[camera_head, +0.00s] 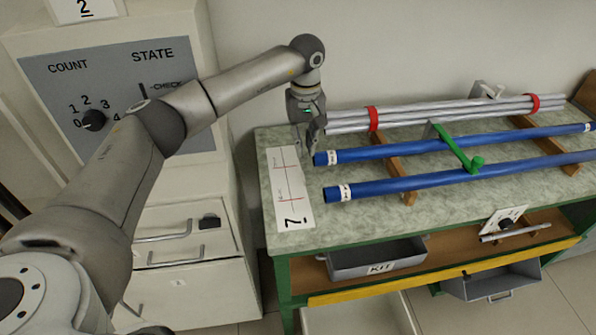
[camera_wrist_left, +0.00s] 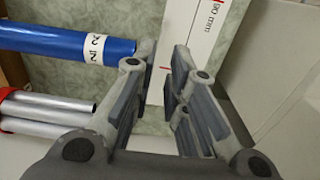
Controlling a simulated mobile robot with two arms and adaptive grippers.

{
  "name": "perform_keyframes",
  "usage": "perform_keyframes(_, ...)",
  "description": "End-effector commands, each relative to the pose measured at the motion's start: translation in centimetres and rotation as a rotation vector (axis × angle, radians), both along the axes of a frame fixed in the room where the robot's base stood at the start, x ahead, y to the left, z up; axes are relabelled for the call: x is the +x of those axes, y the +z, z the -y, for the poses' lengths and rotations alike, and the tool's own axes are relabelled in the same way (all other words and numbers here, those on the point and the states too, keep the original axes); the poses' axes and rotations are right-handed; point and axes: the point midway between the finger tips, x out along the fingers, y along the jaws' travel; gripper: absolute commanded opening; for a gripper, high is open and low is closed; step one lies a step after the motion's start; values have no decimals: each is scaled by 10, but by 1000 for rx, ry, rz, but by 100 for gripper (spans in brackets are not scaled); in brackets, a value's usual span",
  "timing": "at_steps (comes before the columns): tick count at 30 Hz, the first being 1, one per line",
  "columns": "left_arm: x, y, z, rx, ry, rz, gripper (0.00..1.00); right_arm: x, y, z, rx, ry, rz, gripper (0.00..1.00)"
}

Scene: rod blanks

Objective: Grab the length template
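A flat white strip (camera_head: 289,190) with red cross lines, small print and a large black numeral lies on the left end of the green workbench; it looks like the length template. Its marked face also shows in the left wrist view (camera_wrist_left: 200,28), with "90 mm" printed by a red line. My left gripper (camera_head: 308,156) points down near the strip's far end, beside the end of a blue tube. In the left wrist view its fingers (camera_wrist_left: 164,62) are apart with nothing held between them, and the strip passes beyond them. How high the fingertips are above the bench is unclear. My right gripper is not in view.
Two blue tubes (camera_head: 400,186) rest on wooden supports (camera_head: 397,171) right of the strip. Silver rods (camera_head: 450,113) with red bands lie behind. A green bar (camera_head: 455,149) crosses the tubes. A KIT drawer (camera_head: 376,260) is below; a control cabinet (camera_head: 185,220) stands left.

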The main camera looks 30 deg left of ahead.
Motion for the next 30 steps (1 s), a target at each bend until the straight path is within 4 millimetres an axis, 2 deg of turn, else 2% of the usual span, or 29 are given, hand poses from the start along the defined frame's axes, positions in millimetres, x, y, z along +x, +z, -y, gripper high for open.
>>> perform_keyframes(1, -1, -4, -1, 1, 1, -3, 14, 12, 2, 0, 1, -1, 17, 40)
perform_keyframes(3, -2, -13, -1, 2, 1, -6, 14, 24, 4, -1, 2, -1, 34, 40)
perform_keyframes(5, -2, -23, 0, 0, 1, -6, 14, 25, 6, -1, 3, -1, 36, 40)
perform_keyframes(8, -2, -39, 0, 0, 1, -5, 14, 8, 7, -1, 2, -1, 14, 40)
perform_keyframes(12, -1, -52, 0, -2, 0, -2, 14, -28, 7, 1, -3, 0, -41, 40)
perform_keyframes(15, -2, -59, 1, -1, 0, -3, 14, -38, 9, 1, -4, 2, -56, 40)
perform_keyframes(19, -2, -76, 2, -2, 2, -6, 14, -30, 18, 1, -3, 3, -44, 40)
perform_keyframes(24, -2, -100, 3, -4, 0, -3, 14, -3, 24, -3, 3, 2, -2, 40)
perform_keyframes(30, -1, -107, 2, -3, 1, 1, 14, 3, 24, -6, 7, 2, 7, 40)
